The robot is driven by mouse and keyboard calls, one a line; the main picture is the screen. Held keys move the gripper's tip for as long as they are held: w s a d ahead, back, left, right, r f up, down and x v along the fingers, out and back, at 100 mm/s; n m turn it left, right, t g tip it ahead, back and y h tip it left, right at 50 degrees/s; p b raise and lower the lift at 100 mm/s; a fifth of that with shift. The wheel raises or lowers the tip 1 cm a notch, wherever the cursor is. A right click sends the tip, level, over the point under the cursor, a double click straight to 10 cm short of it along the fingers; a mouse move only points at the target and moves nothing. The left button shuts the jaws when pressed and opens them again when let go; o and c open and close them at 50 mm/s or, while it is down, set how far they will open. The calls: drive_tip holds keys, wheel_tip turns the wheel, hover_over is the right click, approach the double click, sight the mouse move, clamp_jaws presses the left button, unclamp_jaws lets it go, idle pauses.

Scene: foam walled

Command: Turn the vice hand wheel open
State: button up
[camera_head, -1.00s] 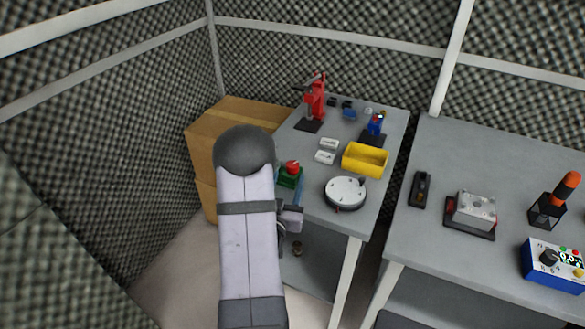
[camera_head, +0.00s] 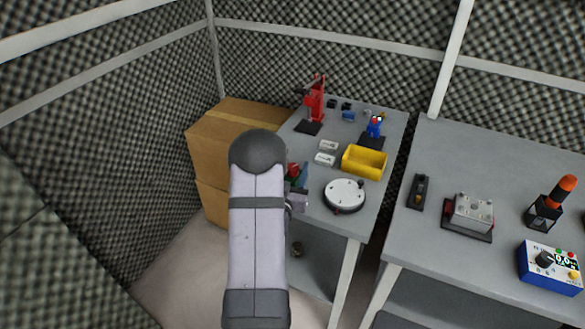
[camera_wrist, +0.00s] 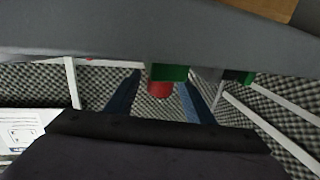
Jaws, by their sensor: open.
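A green body with a red part (camera_head: 294,170) sits at the left edge of the left table, partly hidden behind my arm. I take it to be the vice with its hand wheel, but cannot be sure. In the wrist view a green block (camera_wrist: 171,73) shows at the grey table edge, with a red rounded part (camera_wrist: 160,89) against it. My gripper (camera_wrist: 160,80) is open, its two dark blue fingers apart on either side of the red part in the picture. I cannot tell whether they touch it. In the head view my arm hides the fingers.
On the left table (camera_head: 315,223) are a round white-topped disc (camera_head: 345,194), a yellow bin (camera_head: 364,161), a red stand tool (camera_head: 317,98) and a blue item (camera_head: 375,127). Cardboard boxes (camera_head: 215,150) stand behind it, left. A second table (camera_head: 440,250) stands right.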

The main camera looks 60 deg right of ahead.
drive_tip(key=c, duration=1)
drive_tip(key=shift+c, duration=0.2)
drive_tip(key=shift+s+t, duration=0.1)
drive_tip(key=shift+t, duration=0.4)
drive_tip(key=shift+d+n+t+y+b, duration=0.1)
drive_tip(key=shift+n+t+y+b, duration=0.2)
drive_tip(key=shift+n+t+b, duration=0.35)
drive_tip(key=shift+r+n+t+y+b, duration=0.15)
drive_tip(key=shift+n+t+y+b, duration=0.85)
drive_tip(key=shift+n+t, duration=0.9)
drive_tip(key=shift+t, duration=0.25)
drive_tip(key=o, duration=1)
drive_tip(key=shift+m, duration=0.25)
drive_tip(key=shift+o, duration=0.2)
